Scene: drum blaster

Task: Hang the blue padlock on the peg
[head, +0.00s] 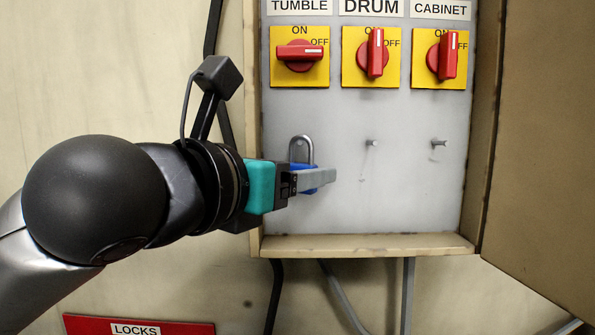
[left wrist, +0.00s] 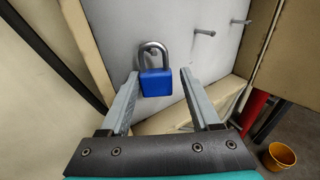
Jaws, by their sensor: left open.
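The blue padlock (head: 303,167) is at the left of the grey panel, below the TUMBLE switch, with its silver shackle up. In the left wrist view the blue padlock (left wrist: 155,83) is upright, and a peg end (left wrist: 153,52) shows inside its shackle, so it appears to hang there. My left gripper (head: 325,176) reaches in from the left and partly hides the padlock body. In the wrist view my left gripper (left wrist: 158,82) is open, one finger on each side of the body, with a visible gap on the right. My right gripper is not in view.
Bare pegs stand under DRUM (head: 371,142) and CABINET (head: 439,143). The TUMBLE handle (head: 299,52) is horizontal; the DRUM (head: 375,52) and CABINET (head: 447,55) handles are upright. The box door (head: 545,150) stands open at right. A red LOCKS box (head: 190,328) is below.

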